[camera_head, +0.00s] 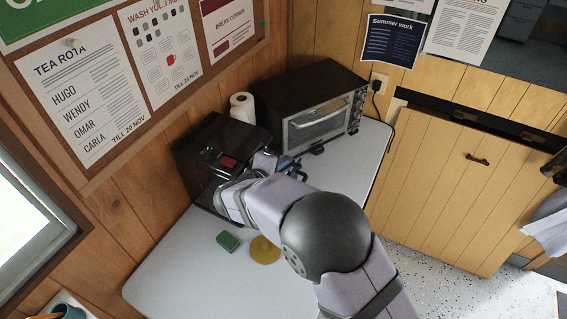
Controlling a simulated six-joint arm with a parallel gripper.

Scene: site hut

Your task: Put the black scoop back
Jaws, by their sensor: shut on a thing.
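My gripper (282,161) is at the back of the white table, just right of the black coffee machine (196,147) and in front of the toaster oven. It is shut on a small dark thing, largely hidden by my own wrist, that seems to be the black scoop. I cannot make out the scoop's shape or tilt, or whether it touches anything. A small red part (229,162) shows on the coffee machine beside my wrist.
A toaster oven (318,122) and a paper roll (242,107) stand at the back of the white table (185,272). A green sponge (228,241) and a round yellow mat (265,250) lie in front of the coffee machine. The table's front left is clear.

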